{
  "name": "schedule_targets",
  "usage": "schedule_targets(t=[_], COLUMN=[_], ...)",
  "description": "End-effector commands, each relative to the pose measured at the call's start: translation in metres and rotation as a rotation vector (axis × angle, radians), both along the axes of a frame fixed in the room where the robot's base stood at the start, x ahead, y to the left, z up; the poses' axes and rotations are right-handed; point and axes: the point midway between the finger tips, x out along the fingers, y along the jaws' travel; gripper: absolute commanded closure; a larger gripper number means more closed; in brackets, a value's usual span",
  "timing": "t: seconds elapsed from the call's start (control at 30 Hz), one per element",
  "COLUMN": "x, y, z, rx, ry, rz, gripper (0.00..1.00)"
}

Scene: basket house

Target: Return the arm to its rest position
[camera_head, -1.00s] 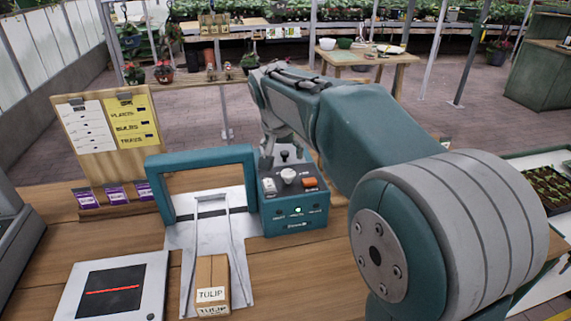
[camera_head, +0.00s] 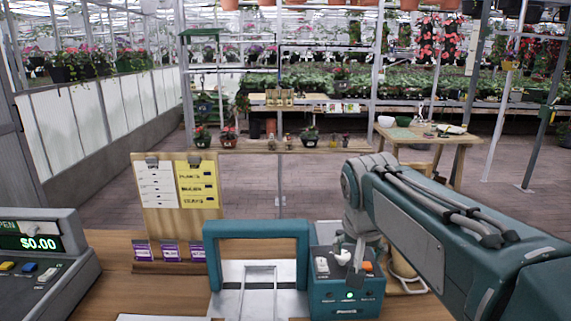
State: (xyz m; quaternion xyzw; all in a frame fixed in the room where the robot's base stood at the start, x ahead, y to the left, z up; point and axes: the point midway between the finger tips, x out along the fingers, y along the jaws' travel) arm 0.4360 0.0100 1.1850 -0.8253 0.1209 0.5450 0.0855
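My arm reaches in from the right edge in the head view, its teal and grey links bent downward at the wrist. My gripper (camera_head: 357,262) hangs at the end of it, pointing down in front of or over the teal control box (camera_head: 345,301). Its fingers are small and overlap the box's knob, so I cannot tell whether they are open or touch anything.
A teal frame (camera_head: 256,228) stands left of the control box. A notice board (camera_head: 178,213) stands behind it, with purple packets below. A cash register (camera_head: 40,262) reading $0.00 is at the left. A wooden table (camera_head: 432,140) and plant shelves stand beyond open paved floor.

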Motion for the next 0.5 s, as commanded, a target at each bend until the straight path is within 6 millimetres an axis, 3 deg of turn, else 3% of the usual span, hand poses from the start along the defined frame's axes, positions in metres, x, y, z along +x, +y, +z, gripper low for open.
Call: schedule_targets(t=[0.03, 0.27, 0.5], x=[-0.017, -0.082, -0.146], y=[-0.002, -0.008, -0.01], z=[-0.001, -0.018, -0.049], rx=[0.002, -0.002, -0.011], ry=[-0.007, -0.031, -0.063], rz=[0.02, 0.123, 0.223], gripper=[0.13, 0.13, 0.13])
